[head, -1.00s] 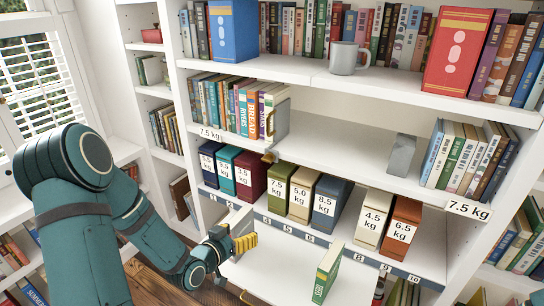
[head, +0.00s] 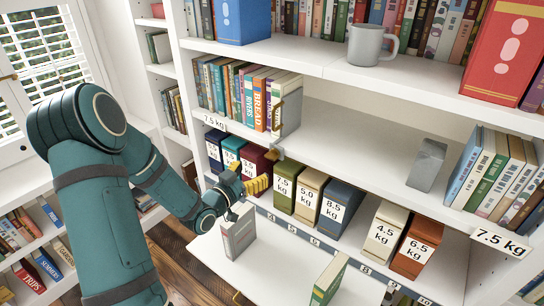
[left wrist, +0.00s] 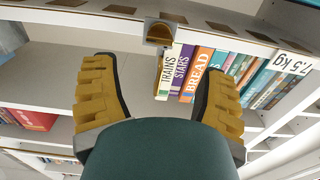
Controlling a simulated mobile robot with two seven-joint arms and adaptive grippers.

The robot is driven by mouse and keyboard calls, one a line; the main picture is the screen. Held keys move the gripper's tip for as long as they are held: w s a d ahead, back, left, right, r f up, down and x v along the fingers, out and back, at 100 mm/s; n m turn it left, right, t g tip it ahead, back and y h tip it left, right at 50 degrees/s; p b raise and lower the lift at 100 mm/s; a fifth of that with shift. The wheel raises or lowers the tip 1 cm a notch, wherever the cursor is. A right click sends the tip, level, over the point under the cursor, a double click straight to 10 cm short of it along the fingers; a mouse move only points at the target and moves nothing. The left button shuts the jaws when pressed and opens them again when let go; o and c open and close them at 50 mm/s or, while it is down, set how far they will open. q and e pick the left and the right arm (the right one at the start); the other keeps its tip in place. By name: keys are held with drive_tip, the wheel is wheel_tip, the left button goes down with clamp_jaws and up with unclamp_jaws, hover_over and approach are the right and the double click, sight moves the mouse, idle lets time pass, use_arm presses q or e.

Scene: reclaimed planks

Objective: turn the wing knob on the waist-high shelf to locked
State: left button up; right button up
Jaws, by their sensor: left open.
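A small brass-brown fitting (head: 277,153), apparently the wing knob, sits on the front edge of the middle shelf (head: 340,150), at the right end of the left book row. In the left wrist view it (left wrist: 160,32) is at the top centre, on the shelf edge. Its wing angle is too small to read. My left gripper (head: 260,184), with yellow fingers, is in front of the row of boxes, below and a little left of the fitting, apart from it. In the left wrist view the gripper (left wrist: 158,72) is open and empty. My right gripper is out of view.
Weight-labelled boxes (head: 340,205) stand below the shelf edge. A grey block (head: 238,232) and green book (head: 328,280) stand on the white lower surface (head: 275,262).

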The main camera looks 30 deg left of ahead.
sight(269, 158)
use_arm(q)
drive_tip(key=w, duration=0.9)
drive_tip(key=shift+w+d, duration=0.25)
drive_tip(key=shift+d, duration=0.15)
drive_tip(key=c, duration=1.2)
